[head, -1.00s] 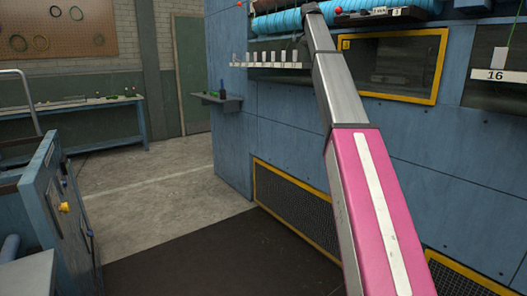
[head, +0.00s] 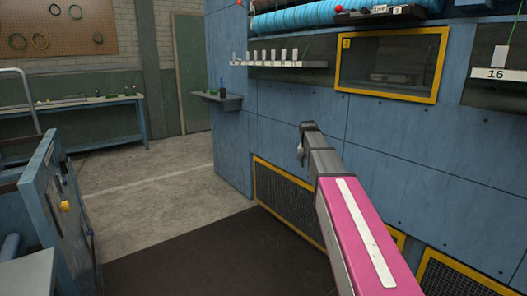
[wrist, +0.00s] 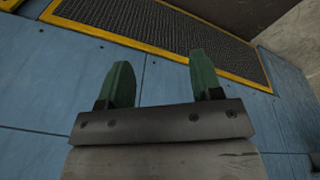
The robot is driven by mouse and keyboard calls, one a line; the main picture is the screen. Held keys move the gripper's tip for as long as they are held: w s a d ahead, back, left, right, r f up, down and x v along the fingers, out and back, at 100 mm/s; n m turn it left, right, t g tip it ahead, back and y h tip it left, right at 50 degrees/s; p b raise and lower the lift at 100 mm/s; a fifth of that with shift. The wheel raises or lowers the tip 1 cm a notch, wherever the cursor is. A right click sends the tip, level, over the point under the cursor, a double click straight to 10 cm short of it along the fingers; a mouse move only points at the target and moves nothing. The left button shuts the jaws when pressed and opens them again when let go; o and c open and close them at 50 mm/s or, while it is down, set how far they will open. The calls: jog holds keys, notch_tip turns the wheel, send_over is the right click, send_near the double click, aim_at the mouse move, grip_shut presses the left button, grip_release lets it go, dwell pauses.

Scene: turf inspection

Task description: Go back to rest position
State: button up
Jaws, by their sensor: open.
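My gripper (wrist: 161,80) shows in the wrist view with its two green fingers spread apart and nothing between them. The fingers point toward the blue machine panel and its yellow-framed mesh grille (wrist: 165,32), without visible contact. In the head view my pink and grey arm reaches forward in front of the blue machine (head: 400,150). The end of the arm is dark and small there, and the fingers are hard to make out.
A shelf with white pegs (head: 280,64) and a small ledge with bottles (head: 218,101) stick out from the machine. A blue cabinet (head: 60,215) stands at the left. A workbench (head: 90,107) is at the back left. The floor between is clear.

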jog(key=s+a+f+n+g+y, duration=0.1)
jog(key=s+f+n, duration=0.3)
jog(key=s+f, duration=2.3)
jog(key=s+a, duration=0.1)
jog(key=s, duration=0.3)
jog(key=shift+a+f+y, duration=0.2)
jog(key=shift+a+y, duration=0.05)
jog(key=shift+y, duration=0.05)
jog(key=shift+s, duration=0.1)
